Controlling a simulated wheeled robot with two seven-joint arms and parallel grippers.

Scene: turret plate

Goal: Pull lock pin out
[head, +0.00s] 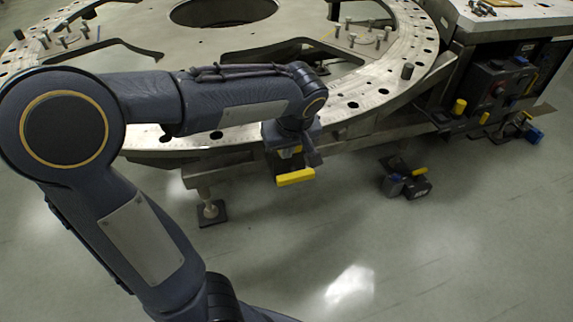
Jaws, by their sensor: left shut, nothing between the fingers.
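The round turret plate (392,84) lies across the back, with a ring of dark holes in its pale rim. A short dark upright peg (407,71) stands in the rim at the right; I cannot tell for certain that it is the lock pin. My left arm reaches in over the plate's front edge. My left gripper (295,177) points down at that edge, left of and nearer than the peg and apart from it. Its yellow tip is shut and empty. My arm hides part of the plate. My right gripper is not in view.
A steel bench (515,18) with a dark control box (500,85) stands at the right. A dark device with a yellow part (405,182) is below the plate. A support foot (211,212) stands at the front. The floor in front is clear.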

